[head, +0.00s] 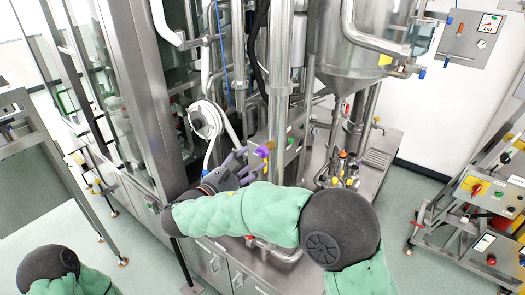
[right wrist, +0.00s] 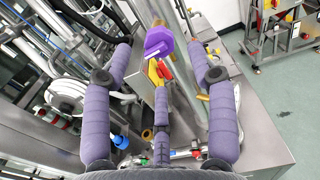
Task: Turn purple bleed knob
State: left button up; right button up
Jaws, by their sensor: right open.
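The purple bleed knob (head: 262,151) is on the front of the steel machine, just right of my right gripper (head: 247,163) in the head view. In the right wrist view the faceted purple knob (right wrist: 159,43) lies ahead, near the upper middle. My right gripper (right wrist: 158,45) has its purple-grey padded fingers spread, two at the sides and one below. The knob appears between the spread side fingers, but I cannot tell whether any finger touches it. My right forearm hides part of the machine below. My left gripper is out of the head view.
A yellow part and a red lever (right wrist: 165,71) sit close below the knob. A white hose reel (head: 206,120) is to the left. Vertical steel pipes (head: 280,75) stand behind. A wheeled cart (head: 485,200) is at right, with open floor before it.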

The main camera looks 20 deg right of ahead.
aim_at(259, 156)
jog(key=x, duration=0.6)
jog(key=shift+w+d+p, duration=0.2)
jog(key=shift+d+p, duration=0.1)
jog(key=shift+p, duration=0.05)
